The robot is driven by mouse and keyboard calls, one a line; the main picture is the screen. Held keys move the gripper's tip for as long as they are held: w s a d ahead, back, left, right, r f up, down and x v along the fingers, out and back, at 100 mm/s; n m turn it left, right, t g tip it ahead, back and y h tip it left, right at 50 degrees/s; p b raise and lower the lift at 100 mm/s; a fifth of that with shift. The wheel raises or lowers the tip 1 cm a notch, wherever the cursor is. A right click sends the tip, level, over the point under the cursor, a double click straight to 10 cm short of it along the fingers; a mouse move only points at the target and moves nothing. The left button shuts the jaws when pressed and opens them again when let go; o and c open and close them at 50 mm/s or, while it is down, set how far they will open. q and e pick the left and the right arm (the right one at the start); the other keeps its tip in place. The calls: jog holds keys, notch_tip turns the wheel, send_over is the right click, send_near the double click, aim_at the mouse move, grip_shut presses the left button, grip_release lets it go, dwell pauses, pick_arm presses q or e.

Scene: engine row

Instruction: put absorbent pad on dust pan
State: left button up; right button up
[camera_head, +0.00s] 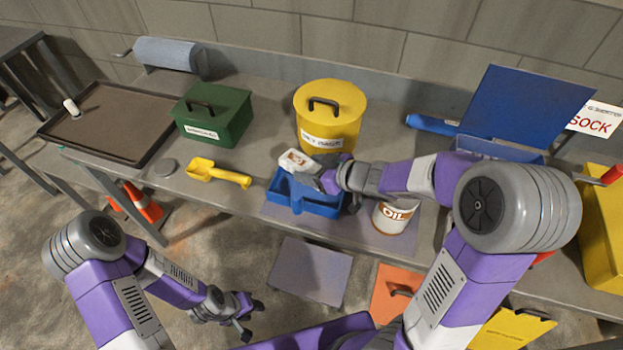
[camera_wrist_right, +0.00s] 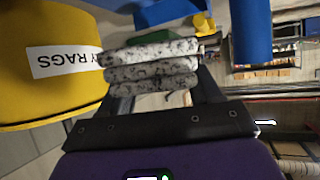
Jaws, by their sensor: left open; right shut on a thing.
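The dust pan lies on the bench, partly hidden by my right gripper. My left gripper (camera_head: 246,318) is open and empty, low in front of the bench.
A yellow rag bin (camera_head: 328,120) stands behind the dust pan, and an OIL can (camera_head: 394,217) stands to its right. A yellow scoop (camera_head: 215,173) and green box (camera_head: 212,118) are to the left. A brown tray (camera_head: 105,120) fills the bench's left end.

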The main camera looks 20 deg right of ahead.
jog(key=shift+w+f+b, duration=0.1)
jog(key=shift+f+b, duration=0.9)
jog(key=shift+f, duration=0.75)
jog(key=shift+f+b, duration=0.45)
jog(key=shift+f, duration=0.15)
jog(key=o, duration=1.1)
jog(key=shift+c, duration=0.2)
jog(key=shift+r, duration=0.25)
jog(key=p+v, duration=0.6)
jog(key=v, duration=0.6)
jog(key=shift+r+p, duration=0.35)
jog(key=shift+r, duration=0.05)
